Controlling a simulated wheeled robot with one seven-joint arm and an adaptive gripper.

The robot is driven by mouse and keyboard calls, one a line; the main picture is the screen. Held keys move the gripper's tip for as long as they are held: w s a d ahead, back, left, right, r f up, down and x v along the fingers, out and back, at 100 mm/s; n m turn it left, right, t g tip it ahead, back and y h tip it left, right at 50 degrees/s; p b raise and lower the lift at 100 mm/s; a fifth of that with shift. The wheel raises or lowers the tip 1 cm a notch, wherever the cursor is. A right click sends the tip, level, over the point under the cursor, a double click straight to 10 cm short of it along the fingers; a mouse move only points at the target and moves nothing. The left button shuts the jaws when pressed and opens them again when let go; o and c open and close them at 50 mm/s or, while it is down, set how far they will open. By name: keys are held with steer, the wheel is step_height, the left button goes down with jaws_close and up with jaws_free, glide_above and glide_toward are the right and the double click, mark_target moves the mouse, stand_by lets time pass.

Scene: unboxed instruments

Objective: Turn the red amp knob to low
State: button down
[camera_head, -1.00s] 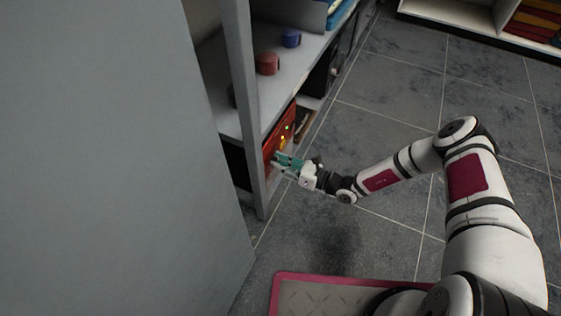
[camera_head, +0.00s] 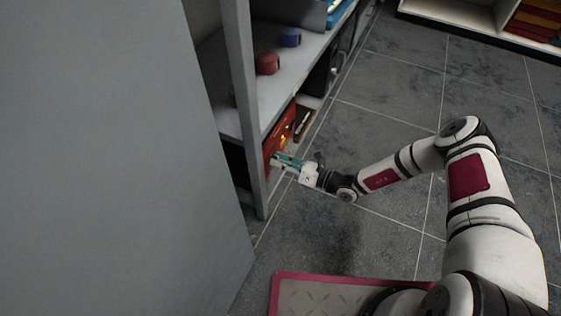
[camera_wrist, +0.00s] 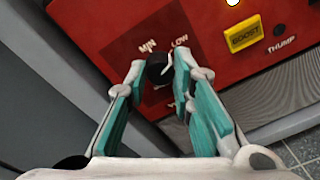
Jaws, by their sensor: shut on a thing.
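The red amp (camera_head: 284,127) sits on the lower shelf, and its red front panel (camera_wrist: 214,35) fills the top of the wrist view. The amp's dark knob (camera_wrist: 157,70) is between the two fingertips of my gripper (camera_wrist: 160,72), which is shut on it. A white mark at the knob's right side slants up toward the word LOW (camera_wrist: 180,41). The word MIN (camera_wrist: 147,47) is up and left of the knob. Lettering below the knob is partly hidden by the fingers. In the head view my gripper (camera_head: 281,160) reaches the amp's front; the knob is hidden there.
A yellow BOOST button (camera_wrist: 243,36) and the word THUMP are right of the knob. A grey shelf post (camera_head: 246,110) stands close left of my gripper. A red round object (camera_head: 267,63) and a blue one (camera_head: 291,38) stand on the shelf above.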

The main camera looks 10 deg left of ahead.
steer(key=c, duration=1.4)
jaws_free()
steer(key=shift+d, duration=0.1)
steer(key=v, duration=1.2)
steer(key=shift+f, duration=0.15)
